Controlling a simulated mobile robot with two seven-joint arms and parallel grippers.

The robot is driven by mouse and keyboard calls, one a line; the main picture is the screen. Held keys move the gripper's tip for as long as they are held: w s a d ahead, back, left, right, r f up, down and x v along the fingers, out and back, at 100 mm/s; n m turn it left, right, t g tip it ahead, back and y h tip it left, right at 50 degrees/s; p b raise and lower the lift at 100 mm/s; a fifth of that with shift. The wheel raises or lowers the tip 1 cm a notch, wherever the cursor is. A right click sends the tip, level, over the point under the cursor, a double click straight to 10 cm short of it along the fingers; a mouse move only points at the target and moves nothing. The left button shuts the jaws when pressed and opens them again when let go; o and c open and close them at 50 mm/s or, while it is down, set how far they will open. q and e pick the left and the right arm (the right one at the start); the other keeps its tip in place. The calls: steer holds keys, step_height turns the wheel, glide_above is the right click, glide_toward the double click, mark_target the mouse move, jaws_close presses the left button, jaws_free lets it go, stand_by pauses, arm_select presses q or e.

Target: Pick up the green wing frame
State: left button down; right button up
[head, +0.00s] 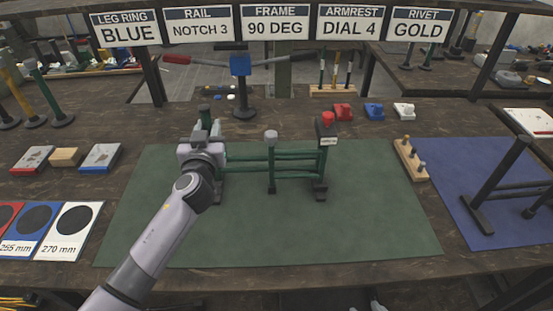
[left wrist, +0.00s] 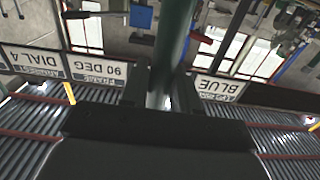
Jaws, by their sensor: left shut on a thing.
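The green wing frame (head: 271,165) stands upright on the green mat (head: 300,230) in the head view, with green rails running between dark posts on small feet. A grey cap tops its middle post and a red knob (head: 327,118) sits on its right post. My left gripper (head: 205,138) is at the frame's left end, near the top, shut on a post there. In the left wrist view a dark green post (left wrist: 175,35) runs down between the two fingers (left wrist: 160,95). The gripper hides part of this end. My right gripper is not in view.
A blue-headed stand (head: 240,75) with a red-handled bar is behind the frame. Red, blue and white blocks (head: 374,111) lie behind right. A wooden peg block (head: 410,160) is at the mat's right edge; a dark frame stands on the blue mat (head: 465,170). The front mat is clear.

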mark_target(203, 106)
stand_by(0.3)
arm_select(q)
steer(key=shift+r, duration=4.65)
steer(key=shift+f, duration=4.45)
steer(key=shift+f, duration=0.15)
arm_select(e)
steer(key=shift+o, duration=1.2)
